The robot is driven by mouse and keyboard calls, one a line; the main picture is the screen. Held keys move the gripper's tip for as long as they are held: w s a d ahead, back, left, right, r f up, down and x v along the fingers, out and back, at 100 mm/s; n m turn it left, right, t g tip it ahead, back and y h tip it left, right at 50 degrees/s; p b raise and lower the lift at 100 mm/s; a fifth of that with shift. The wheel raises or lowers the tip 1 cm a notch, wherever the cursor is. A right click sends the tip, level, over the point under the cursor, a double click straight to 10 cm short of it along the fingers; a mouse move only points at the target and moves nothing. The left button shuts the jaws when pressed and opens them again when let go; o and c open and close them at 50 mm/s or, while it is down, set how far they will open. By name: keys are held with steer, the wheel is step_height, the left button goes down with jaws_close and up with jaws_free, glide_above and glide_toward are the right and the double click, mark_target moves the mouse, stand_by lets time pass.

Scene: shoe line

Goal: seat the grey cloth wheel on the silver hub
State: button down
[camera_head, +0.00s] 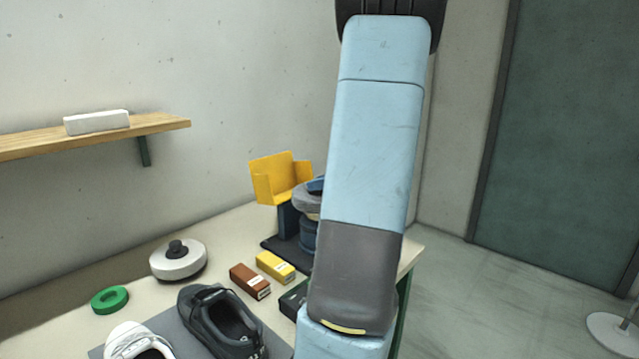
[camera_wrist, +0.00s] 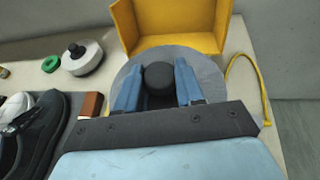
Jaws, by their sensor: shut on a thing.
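The grey cloth wheel (camera_head: 304,199) shows partly behind my arm in the head view, in front of the yellow guard. In the wrist view the grey wheel (camera_wrist: 208,66) is a flat disc with a black knob (camera_wrist: 159,76) at its middle. My gripper (camera_wrist: 156,80) has its blue fingers on either side of this knob and is shut on it. In the head view my gripper (camera_head: 316,185) is mostly hidden by my arm. The wheel is above a dark blue machine body (camera_head: 308,236). The silver hub is hidden, so I cannot tell whether the wheel touches it.
The yellow guard (camera_head: 280,178) stands close behind the wheel. A yellow cable (camera_wrist: 242,75) curves at its right. A white wheel (camera_head: 178,263), green ring (camera_head: 110,300), brown box (camera_head: 250,281), yellow box (camera_head: 275,267) and dark shoe (camera_head: 222,325) are on the table.

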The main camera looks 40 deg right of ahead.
steer(key=shift+s+d, duration=0.15)
steer(key=shift+s, duration=0.2)
stand_by(0.8)
steer(key=shift+f, duration=0.6)
stand_by(0.3)
steer(key=c, duration=1)
jaws_free()
steer(key=shift+s, duration=0.1)
steer(key=v, duration=1.1)
